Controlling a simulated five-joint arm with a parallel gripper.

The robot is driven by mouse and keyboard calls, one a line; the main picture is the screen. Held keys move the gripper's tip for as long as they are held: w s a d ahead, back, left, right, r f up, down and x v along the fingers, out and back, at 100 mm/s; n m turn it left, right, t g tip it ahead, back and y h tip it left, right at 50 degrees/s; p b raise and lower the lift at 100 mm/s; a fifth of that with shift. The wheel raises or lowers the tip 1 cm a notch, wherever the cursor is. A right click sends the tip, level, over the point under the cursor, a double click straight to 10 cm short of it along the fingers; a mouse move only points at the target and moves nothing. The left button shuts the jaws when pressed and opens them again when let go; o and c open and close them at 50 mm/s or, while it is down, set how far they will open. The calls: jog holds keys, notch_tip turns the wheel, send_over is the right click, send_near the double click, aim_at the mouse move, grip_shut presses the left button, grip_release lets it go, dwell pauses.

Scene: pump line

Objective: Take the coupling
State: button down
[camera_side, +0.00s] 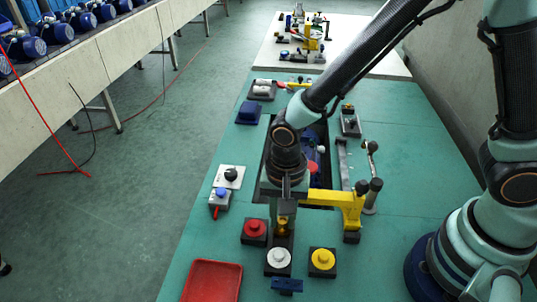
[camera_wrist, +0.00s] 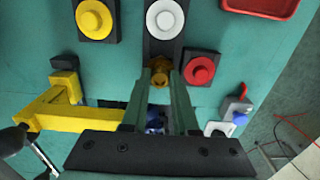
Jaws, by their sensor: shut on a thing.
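The coupling, as far as I can tell, is a small brass-coloured piece (camera_side: 282,228) low between my fingertips, just behind the white round knob. It also shows in the wrist view (camera_wrist: 160,78), between the fingertips. My gripper (camera_side: 284,217) points down and is shut on it; the wrist view shows my gripper (camera_wrist: 161,84) with a finger on either side. The fingers hide part of the piece. I cannot tell whether it is clear of the dark base under it.
Red (camera_side: 254,228), white (camera_side: 278,258) and yellow (camera_side: 322,259) knobs stand close in front on dark bases. A yellow arm (camera_side: 345,199) is close on the right. A red tray (camera_side: 212,281) lies at the front left. Green table between is bare.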

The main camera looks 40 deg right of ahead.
aim_at(282, 220)
jog(key=shift+r, duration=0.55)
dwell(0.4)
jog(key=shift+r, duration=2.25)
